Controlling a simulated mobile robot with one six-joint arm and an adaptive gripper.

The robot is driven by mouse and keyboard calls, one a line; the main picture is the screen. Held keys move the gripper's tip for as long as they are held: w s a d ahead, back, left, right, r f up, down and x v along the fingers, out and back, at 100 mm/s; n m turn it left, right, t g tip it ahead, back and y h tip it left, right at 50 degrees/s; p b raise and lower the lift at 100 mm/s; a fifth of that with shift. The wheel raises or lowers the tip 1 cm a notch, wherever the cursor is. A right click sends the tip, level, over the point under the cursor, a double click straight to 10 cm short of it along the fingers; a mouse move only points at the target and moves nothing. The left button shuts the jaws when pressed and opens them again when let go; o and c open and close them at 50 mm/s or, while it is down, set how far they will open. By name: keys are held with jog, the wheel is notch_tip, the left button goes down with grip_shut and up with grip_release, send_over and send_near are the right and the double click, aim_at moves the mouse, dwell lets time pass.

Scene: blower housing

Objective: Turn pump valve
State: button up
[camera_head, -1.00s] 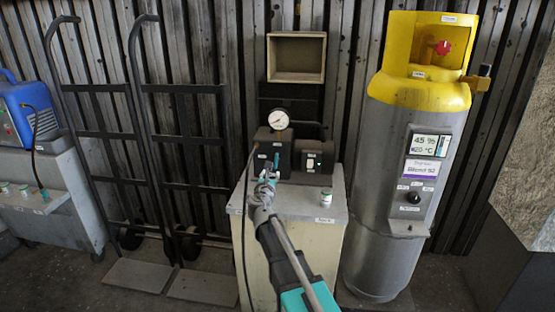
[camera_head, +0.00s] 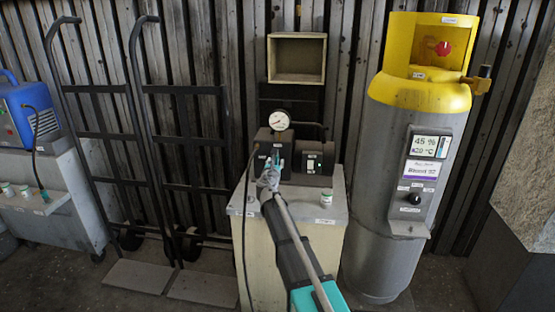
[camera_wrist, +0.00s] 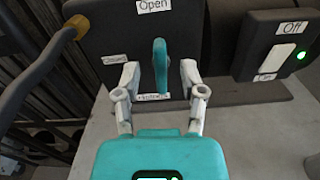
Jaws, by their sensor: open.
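The pump (camera_head: 265,140) is a black box on a pale cabinet, with a round white gauge (camera_head: 279,120) on top. Its valve has a teal handle (camera_wrist: 160,65), roughly upright in the wrist view. A label reading Open (camera_wrist: 153,5) is above it, a Closed label (camera_wrist: 115,58) is to its left, and a lower label is partly covered. My gripper (camera_wrist: 158,78) is open, with one finger on each side of the handle and gaps visible. In the head view my gripper (camera_head: 270,172) is in front of the pump and partly hides the valve.
A switch box (camera_wrist: 280,45) with Off and On labels and a green light is close on the right. A hose (camera_wrist: 45,75) curves at the left. A small jar (camera_head: 327,198) stands on the cabinet top (camera_head: 305,208). A yellow-topped cylinder (camera_head: 400,180) stands right.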

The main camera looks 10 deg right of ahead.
aim_at(277, 159)
jog(key=shift+x, duration=1.85)
grip_shut()
jog(key=shift+d, duration=0.1)
